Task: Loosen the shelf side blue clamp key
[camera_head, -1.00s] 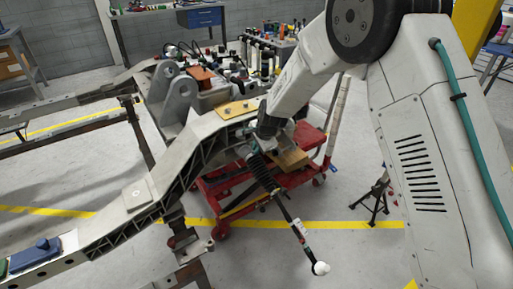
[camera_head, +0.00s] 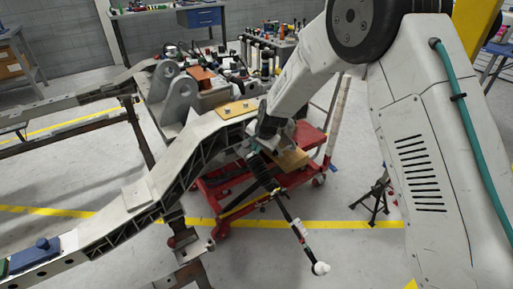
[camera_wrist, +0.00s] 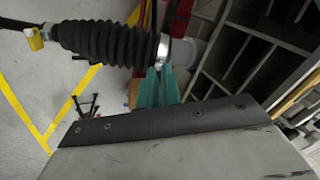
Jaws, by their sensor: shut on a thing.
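A black ribbed rubber boot (camera_wrist: 105,42) on a rod runs across the top of the wrist view, with a silver clamp ring (camera_wrist: 165,50) at its right end. My gripper (camera_wrist: 156,72) has teal fingers that reach up to this ring and are shut on a small part there. That part sits where the clamp key would be, but the fingers hide it, so its colour cannot be seen. In the head view the boot (camera_head: 262,172) and rod hang below the grey chassis beam (camera_head: 190,150). My gripper is at the boot's upper end, mostly hidden behind my wrist.
A red cart (camera_head: 222,205) stands under the beam. A blue block (camera_head: 42,246) lies on the beam at lower left. A black stand (camera_head: 378,200) is on the floor at right. Tools crowd a bench behind. The floor beside the rod's free end is clear.

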